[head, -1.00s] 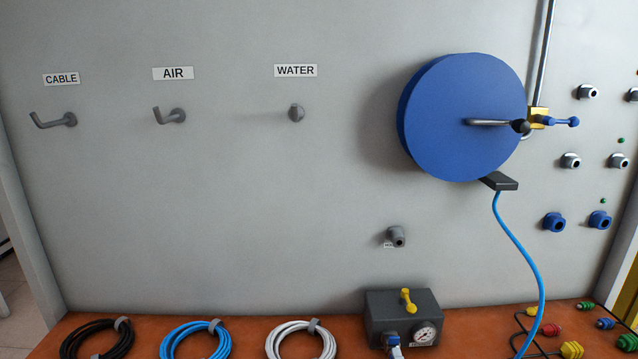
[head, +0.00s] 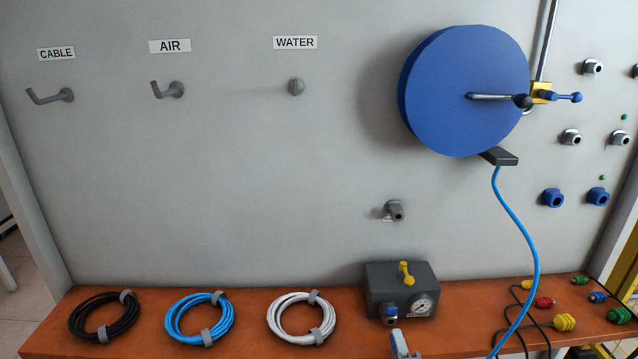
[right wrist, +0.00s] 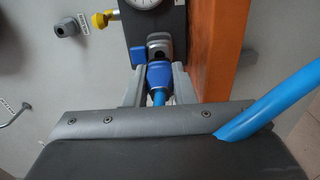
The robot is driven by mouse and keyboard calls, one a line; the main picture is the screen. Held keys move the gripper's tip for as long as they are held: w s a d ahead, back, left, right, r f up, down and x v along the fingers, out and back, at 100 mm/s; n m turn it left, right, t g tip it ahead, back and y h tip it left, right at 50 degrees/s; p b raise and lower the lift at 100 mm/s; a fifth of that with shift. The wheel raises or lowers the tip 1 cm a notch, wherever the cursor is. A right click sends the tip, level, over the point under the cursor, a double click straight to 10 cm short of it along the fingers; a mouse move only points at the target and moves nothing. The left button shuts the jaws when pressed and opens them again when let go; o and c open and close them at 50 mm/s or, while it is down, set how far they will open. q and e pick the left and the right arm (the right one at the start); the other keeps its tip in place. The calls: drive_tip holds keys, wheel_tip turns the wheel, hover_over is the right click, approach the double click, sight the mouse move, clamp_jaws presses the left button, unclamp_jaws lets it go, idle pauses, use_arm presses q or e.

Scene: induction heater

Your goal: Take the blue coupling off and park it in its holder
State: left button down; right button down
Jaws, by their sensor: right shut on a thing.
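The blue coupling (right wrist: 158,76) is between the fingers of my right gripper (right wrist: 156,70), which is shut on it in the right wrist view. It lies just in front of the port (right wrist: 158,45) of the dark gauge box; a dark opening shows there, apparently with a small gap. In the head view, the gauge box (head: 401,285) stands on the bench, and a grey and blue piece of the coupling or gripper shows below it at the bottom edge. A grey holder (head: 395,210) with a small, unreadable label is on the wall above the box. My left gripper is not in view.
A blue hose (head: 535,260) hangs from the big blue reel (head: 465,90) to the bench. Black, blue (head: 200,318) and white coils lie on the bench at left. Several coloured plugs lie at right. The wall around the holder is clear.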

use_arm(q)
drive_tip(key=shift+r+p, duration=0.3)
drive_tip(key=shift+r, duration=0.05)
use_arm(e)
drive_tip(key=shift+s, duration=1.5)
